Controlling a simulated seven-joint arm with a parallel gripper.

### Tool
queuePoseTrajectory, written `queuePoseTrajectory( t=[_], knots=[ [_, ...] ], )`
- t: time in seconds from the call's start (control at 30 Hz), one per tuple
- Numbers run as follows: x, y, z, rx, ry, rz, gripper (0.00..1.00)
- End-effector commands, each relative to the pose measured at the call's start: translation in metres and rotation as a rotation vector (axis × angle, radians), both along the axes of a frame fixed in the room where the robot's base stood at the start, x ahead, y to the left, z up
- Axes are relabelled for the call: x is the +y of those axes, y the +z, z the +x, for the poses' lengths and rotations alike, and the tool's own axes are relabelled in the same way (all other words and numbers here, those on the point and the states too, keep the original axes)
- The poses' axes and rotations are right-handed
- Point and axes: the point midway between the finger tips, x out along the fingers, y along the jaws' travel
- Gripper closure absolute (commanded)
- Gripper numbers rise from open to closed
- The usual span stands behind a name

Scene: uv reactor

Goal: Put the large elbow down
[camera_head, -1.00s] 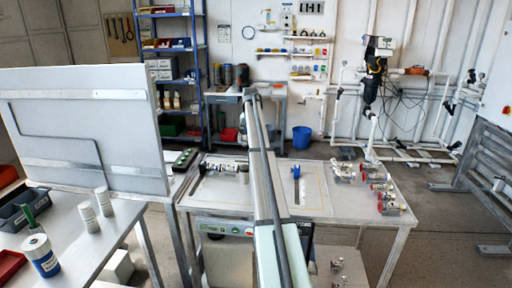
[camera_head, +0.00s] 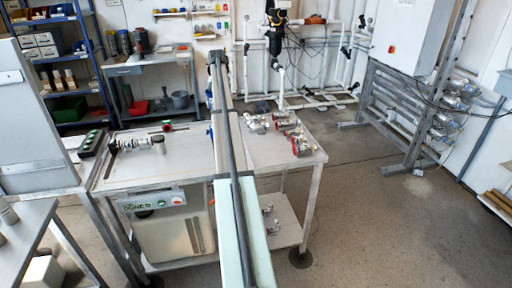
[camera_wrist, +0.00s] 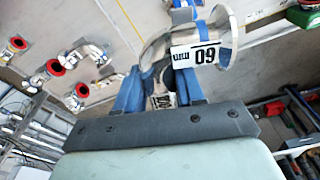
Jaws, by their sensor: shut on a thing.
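The large elbow (camera_wrist: 221,42) is a shiny, curved metal pipe with a white label reading 09 or 60. In the wrist view the blue fingers of my gripper (camera_wrist: 160,92) are shut on it. It lies across and beyond the fingertips, over the grey bench top. I cannot tell whether it touches the bench. In the head view my arm hides the elbow and most of the gripper.
Several smaller metal fittings with red ends (camera_wrist: 88,58) lie on the bench, at left in the wrist view. They show on the right half of the bench (camera_head: 180,165) in the head view. A jointed pipe assembly (camera_head: 137,144) lies at the bench's left.

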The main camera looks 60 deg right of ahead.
Motion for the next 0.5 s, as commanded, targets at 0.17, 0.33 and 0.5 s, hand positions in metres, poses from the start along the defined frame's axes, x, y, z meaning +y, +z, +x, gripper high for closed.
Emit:
queuePoseTrajectory(
  t=[0.17,0.33,0.5],
  knots=[
    [-0.025,-0.01,-0.073,0.0,-0.075,0.0,1.0],
    [-0.034,-0.02,-0.13,-0.001,-0.177,-0.001,1.0],
    [-0.027,-0.029,-0.173,-0.001,-0.355,0.0,1.0]
  ],
)
